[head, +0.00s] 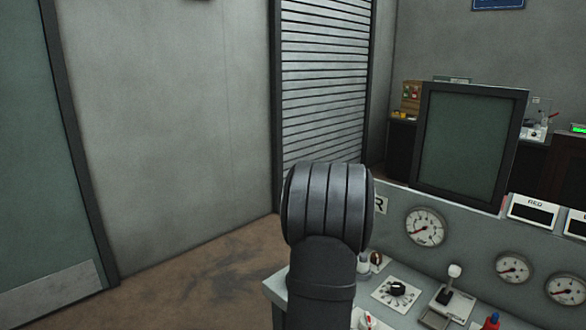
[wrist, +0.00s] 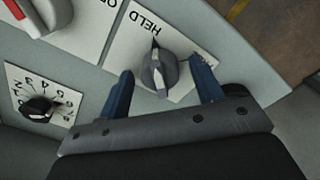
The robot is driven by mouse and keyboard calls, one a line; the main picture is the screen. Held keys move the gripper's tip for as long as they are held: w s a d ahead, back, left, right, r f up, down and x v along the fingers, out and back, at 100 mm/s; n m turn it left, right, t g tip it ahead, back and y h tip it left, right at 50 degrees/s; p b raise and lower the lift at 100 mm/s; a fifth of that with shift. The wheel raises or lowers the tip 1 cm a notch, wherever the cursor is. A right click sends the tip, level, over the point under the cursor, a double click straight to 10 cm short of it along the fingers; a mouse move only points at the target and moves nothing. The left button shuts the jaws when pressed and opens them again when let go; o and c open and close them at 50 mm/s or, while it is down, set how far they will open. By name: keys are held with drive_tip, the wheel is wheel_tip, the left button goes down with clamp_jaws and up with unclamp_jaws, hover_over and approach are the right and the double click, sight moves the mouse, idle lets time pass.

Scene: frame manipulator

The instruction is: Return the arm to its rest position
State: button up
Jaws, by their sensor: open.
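My gripper (wrist: 163,93) shows in the wrist view with its two blue fingers apart. A grey knob (wrist: 158,70) on a white plate lettered "HELD" (wrist: 128,38) lies between or just beyond the fingertips. I cannot tell whether the fingers touch it. In the head view a dark segment of my arm (head: 327,208) rises at the bottom middle in front of the console, and the gripper itself is hidden there.
The console has a black rotary dial (head: 396,289), a white-topped lever (head: 454,272), round gauges (head: 426,227) and a dark screen (head: 470,142). Open floor (head: 190,285) lies to the left.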

drive_tip(key=m, duration=0.8)
idle(0.4)
drive_tip(key=shift+r, duration=0.1)
idle(1.9)
